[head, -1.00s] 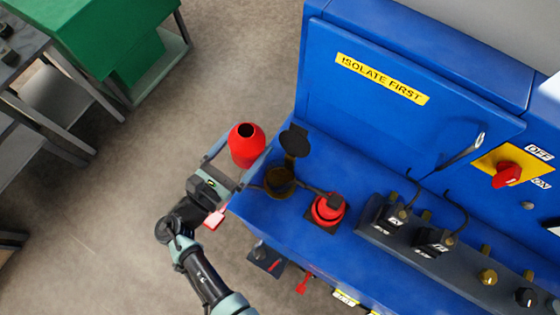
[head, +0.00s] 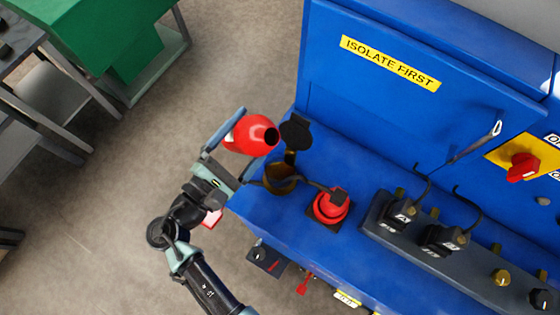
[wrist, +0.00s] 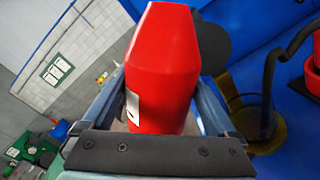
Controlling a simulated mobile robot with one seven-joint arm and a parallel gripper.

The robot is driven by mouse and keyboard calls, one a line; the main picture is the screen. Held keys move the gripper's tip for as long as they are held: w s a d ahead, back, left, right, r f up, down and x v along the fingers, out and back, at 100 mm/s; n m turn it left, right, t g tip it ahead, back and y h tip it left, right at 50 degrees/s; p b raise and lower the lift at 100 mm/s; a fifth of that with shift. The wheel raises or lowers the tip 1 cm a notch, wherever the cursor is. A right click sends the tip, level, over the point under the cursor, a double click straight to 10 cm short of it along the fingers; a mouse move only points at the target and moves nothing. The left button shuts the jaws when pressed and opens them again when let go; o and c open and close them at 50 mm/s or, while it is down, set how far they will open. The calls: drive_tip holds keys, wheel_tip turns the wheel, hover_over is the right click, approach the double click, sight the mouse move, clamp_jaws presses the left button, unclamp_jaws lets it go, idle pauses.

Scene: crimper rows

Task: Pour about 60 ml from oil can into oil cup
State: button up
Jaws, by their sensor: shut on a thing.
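The red oil can (head: 249,135) is held in my gripper (head: 228,148), with a finger on each side of it. The can is tilted, its dark open mouth facing right toward the oil cup. In the wrist view the can (wrist: 162,70) fills the space between the fingers. The oil cup (head: 280,177) is a brownish cup on the left end of the blue machine's ledge, with its dark lid (head: 296,132) standing open behind it. The can's mouth is above and slightly left of the cup. No stream shows, and the cup's contents cannot be made out.
A red mushroom-shaped knob (head: 331,206) sits right of the cup. A dark block with black plugs (head: 403,213) and cables runs along the ledge. The blue cabinet (head: 400,125) rises behind. Open floor (head: 110,210) lies to the left.

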drive_tip(key=shift+r+m, duration=0.2)
drive_tip(key=shift+m, duration=0.1)
drive_tip(key=b, duration=0.1)
drive_tip(key=f+m+b, duration=0.1)
drive_tip(key=shift+w+a+b, duration=0.1)
drive_tip(key=shift+a+b, duration=0.1)
drive_tip(key=shift+b, duration=0.1)
drive_tip(key=shift+r+m+b, duration=0.1)
drive_tip(key=shift+m+b, duration=0.2)
drive_tip(key=shift+b, duration=0.05)
drive_tip(key=f+m+b, duration=0.1)
drive_tip(key=b, duration=0.1)
drive_tip(key=f+b, duration=0.1)
drive_tip(key=b, duration=0.1)
drive_tip(key=shift+w+a+f+m, duration=0.1)
drive_tip(key=shift+w+a+m, duration=0.15)
drive_tip(key=shift+m, duration=0.15)
drive_tip(key=m+b, duration=0.1)
drive_tip(key=b, duration=0.2)
drive_tip(key=shift+f+m, duration=0.1)
drive_tip(key=shift+m, duration=0.3)
drive_tip(key=shift+r+m, duration=0.4)
drive_tip(key=shift+r, duration=0.15)
drive_tip(key=shift+r+m, duration=0.3)
drive_tip(key=shift+m, duration=0.2)
drive_tip(key=shift+f+b, duration=0.1)
drive_tip(key=shift+b, duration=0.45)
drive_tip(key=shift+f+m+b, duration=0.1)
drive_tip(key=shift+m+b, duration=0.6)
drive_tip(key=shift+m, duration=0.1)
